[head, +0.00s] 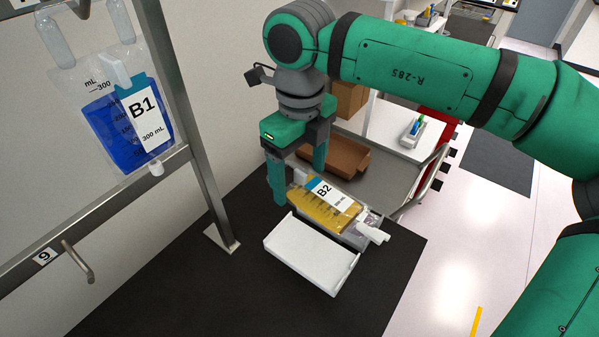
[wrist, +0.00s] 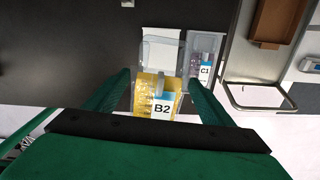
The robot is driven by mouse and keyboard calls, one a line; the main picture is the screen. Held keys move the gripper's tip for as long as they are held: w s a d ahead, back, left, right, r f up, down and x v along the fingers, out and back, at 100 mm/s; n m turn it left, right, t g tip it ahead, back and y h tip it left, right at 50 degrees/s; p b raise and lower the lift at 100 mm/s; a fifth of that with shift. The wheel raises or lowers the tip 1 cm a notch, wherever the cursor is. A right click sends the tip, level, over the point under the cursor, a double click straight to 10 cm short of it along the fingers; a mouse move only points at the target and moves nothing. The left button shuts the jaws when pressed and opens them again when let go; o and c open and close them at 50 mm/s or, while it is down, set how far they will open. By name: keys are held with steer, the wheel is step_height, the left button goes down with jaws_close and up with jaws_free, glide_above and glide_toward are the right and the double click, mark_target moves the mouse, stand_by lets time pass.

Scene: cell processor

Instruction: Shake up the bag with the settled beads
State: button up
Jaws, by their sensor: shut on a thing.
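The bag B2 (head: 325,205), with yellow contents and a blue-and-white label, is held between the two green fingers of my gripper (head: 299,184). It appears tilted and above the black bench top; the wrist view shows it too (wrist: 150,90). My gripper is shut on it near its label end. The bag B1 (head: 128,125), with blue liquid, hangs from the metal rack at the left. A bag labelled C1 (wrist: 204,72) lies in a tray in the wrist view. I cannot make out settled beads in any bag.
An empty white tray (head: 312,258) sits on the black bench (head: 190,290) in front of B2. A rack post (head: 190,120) stands at the left. A brown tray (head: 335,157) lies on a grey cart behind. The bench's front left is clear.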

steer(key=m, duration=0.5)
steer(key=shift+m, duration=0.3)
steer(key=n, duration=0.7)
steer(key=shift+w, duration=0.1)
steer(key=n, duration=0.6)
steer(key=shift+n, duration=0.4)
